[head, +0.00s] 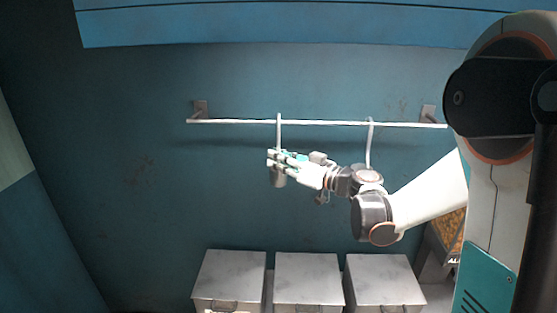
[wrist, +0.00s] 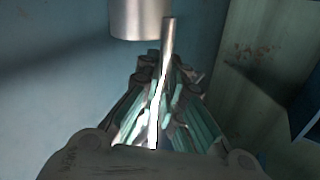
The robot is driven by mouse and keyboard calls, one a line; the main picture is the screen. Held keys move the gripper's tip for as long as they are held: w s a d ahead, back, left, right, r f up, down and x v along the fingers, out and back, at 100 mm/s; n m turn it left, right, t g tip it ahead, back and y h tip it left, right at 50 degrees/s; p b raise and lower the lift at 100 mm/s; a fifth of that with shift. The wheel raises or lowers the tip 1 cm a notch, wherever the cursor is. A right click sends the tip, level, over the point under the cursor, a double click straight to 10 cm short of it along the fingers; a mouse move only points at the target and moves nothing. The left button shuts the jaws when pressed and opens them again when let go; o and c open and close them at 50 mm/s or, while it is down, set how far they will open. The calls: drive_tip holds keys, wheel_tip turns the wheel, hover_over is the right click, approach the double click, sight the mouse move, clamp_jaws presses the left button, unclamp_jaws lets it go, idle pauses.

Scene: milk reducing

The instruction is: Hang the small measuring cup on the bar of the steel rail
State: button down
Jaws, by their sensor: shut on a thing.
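The steel rail's bar (head: 230,122) runs across the blue wall between two brackets. My gripper (head: 277,159) is shut on the pale handle of the small measuring cup (head: 279,181), just below the bar. The handle stands upright and its top end overlaps the bar; I cannot tell whether it is hooked over it or in front of it. The cup body hangs below my fingers. In the wrist view, the shiny metal cup (wrist: 140,18) is at the top, and its handle (wrist: 163,75) runs between my fingers (wrist: 160,95).
Another long-handled utensil (head: 370,140) is at the bar to the right, its lower part hidden behind my arm. Several grey metal boxes (head: 230,275) stand below. A bin with orange contents (head: 450,232) is at the right. The bar's left part is clear.

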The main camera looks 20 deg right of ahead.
drive_tip(key=c, duration=1.6)
unclamp_jaws()
drive_tip(key=shift+c, duration=0.2)
drive_tip(key=shift+d, duration=0.1)
drive_tip(key=v, duration=1.2)
drive_tip(key=s+a+f+g+h+b, duration=0.35)
drive_tip(key=a+f+g+h, duration=0.35)
drive_tip(key=a+f, duration=0.4)
drive_tip(key=s+d+f+m+h+b, duration=0.2)
drive_tip(key=s, duration=0.7)
drive_tip(key=s+d+f+m+h+b, duration=0.2)
drive_tip(key=s+f+m, duration=0.1)
drive_tip(key=s, duration=0.6)
drive_tip(key=shift+s+f+m+b, duration=0.15)
drive_tip(key=shift+s+m+b, duration=0.15)
drive_tip(key=shift+b, duration=0.1)
